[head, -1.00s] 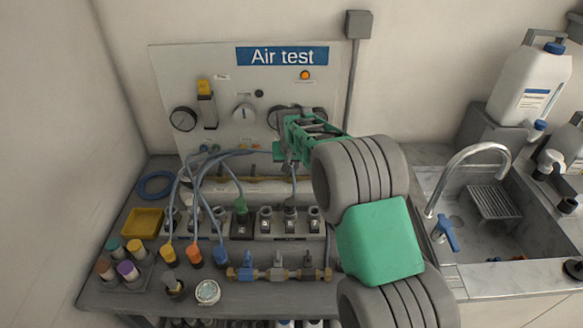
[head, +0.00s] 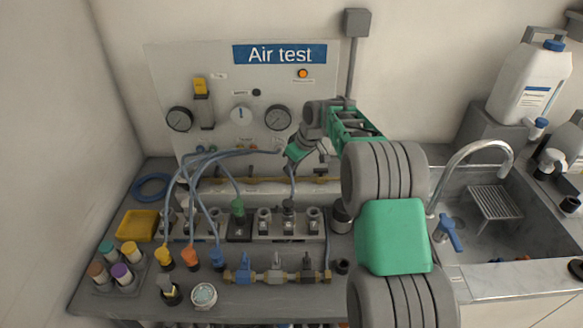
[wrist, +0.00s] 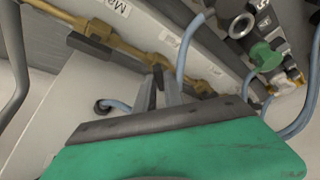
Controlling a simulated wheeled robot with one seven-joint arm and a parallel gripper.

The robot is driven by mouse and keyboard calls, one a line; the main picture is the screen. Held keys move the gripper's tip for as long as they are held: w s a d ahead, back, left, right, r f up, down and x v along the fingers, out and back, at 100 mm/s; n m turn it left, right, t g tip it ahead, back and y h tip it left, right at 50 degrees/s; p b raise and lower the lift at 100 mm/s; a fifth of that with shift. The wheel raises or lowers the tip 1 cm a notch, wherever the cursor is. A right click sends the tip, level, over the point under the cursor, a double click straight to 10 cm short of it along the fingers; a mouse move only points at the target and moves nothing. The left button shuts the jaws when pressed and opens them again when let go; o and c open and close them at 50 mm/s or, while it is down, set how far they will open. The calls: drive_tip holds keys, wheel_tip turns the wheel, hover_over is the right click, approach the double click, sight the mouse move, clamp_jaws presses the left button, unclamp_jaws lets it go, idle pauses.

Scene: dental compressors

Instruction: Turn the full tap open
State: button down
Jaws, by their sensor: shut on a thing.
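The brass pipe with taps (wrist: 128,45) runs along the lower edge of the panel in the wrist view. My gripper (wrist: 162,82) is at this pipe, below a small white label (wrist: 173,42) that I cannot read for certain. It is shut on a dark tap handle, taken to be the full tap, mostly hidden between the fingers. Another dark tap handle (wrist: 89,46) sits to the left on the pipe, near a label starting "Ma". In the head view my gripper (head: 290,164) is low at the front of the Air test panel, and its wrist hides the held tap.
A blue-grey hose (wrist: 190,45) passes close beside the fingers. More hoses (head: 190,180) arch at the left. A row of sockets (head: 264,222) and a brass valve assembly (head: 277,270) stand in front. The sink (head: 482,225) lies to the right.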

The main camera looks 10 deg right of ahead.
drive_tip(key=n, duration=0.1)
drive_tip(key=n+p, duration=0.1)
drive_tip(key=shift+w+d+r+n+g+y+p, duration=0.1)
drive_tip(key=shift+d+r+n+g+y+p, duration=0.05)
drive_tip(key=shift+n+g+y+p, duration=0.2)
drive_tip(key=n+g+p, duration=0.1)
drive_tip(key=n+p, duration=0.1)
drive_tip(key=p, duration=0.1)
drive_tip(key=shift+w+r+n+y, duration=0.1)
drive_tip(key=shift+r+n+y, duration=0.05)
drive_tip(key=shift+n+y, duration=0.2)
drive_tip(key=n+p, duration=0.1)
drive_tip(key=p, duration=0.2)
drive_tip(key=shift+w+d+n+g, duration=0.1)
drive_tip(key=shift+n+g, duration=0.25)
drive_tip(key=shift+n, duration=0.05)
drive_tip(key=shift+f+n+p, duration=0.2)
drive_tip(key=shift+n+p, duration=0.3)
drive_tip(key=shift+p, duration=0.15)
drive_tip(key=shift+f, duration=0.1)
drive_tip(key=c, duration=1.4)
unclamp_jaws()
drive_tip(key=shift+c, duration=0.2)
